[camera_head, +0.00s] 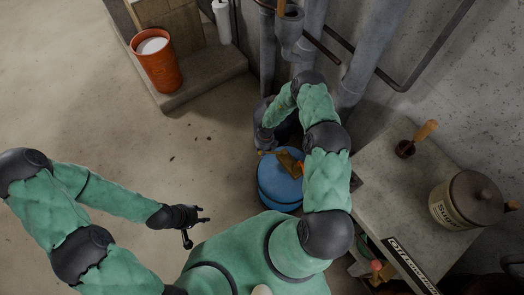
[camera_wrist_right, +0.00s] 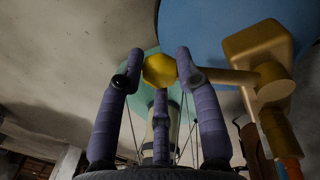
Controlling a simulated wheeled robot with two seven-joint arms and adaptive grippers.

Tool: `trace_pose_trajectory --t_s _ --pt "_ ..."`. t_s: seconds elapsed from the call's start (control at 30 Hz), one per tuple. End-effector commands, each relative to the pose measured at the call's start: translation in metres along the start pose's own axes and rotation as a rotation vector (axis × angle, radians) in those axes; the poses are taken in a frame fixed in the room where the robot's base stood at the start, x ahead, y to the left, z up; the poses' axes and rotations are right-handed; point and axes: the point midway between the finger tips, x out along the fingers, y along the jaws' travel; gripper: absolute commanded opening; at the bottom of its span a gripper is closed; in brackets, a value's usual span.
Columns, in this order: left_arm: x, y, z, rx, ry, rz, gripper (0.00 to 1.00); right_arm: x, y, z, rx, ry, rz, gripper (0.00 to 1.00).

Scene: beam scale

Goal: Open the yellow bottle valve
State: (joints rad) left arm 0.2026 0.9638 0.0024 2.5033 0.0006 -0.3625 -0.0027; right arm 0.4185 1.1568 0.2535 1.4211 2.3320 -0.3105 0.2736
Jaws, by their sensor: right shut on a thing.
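The blue bottle (camera_head: 278,186) stands on the floor in front of me, with a brass valve (camera_head: 291,161) on top. In the right wrist view, the bottle's blue surface (camera_wrist_right: 205,25) fills the top right. The brass valve body (camera_wrist_right: 258,62) shows there with a side stem leading left to a faceted yellow knob (camera_wrist_right: 159,71). My right gripper (camera_wrist_right: 158,82) is shut on this yellow knob, with fingers on both sides and one below. My left gripper (camera_head: 199,219) is empty and open over bare floor, away from the bottle.
Grey pipes (camera_head: 368,60) run down the wall behind the bottle. An orange bucket (camera_head: 160,68) stands at the upper left. The floor at left is clear.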

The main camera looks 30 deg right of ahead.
Motion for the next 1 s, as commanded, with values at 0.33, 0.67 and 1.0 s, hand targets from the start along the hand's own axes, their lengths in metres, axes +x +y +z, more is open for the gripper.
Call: trace_pose_trajectory --t_s 0.33,0.67,1.0 --pt "0.0 0.0 0.0 0.0 0.0 0.0 0.4 0.001 0.001 -0.002 0.0 0.004 0.001 0.58" --pt "0.0 0.0 0.0 0.0 0.0 0.0 0.4 -0.022 0.0 0.0 0.0 0.001 -0.001 0.58" --pt "0.0 0.0 0.0 0.0 0.0 0.0 0.4 -0.088 0.0 -0.001 0.001 0.002 0.0 0.58"
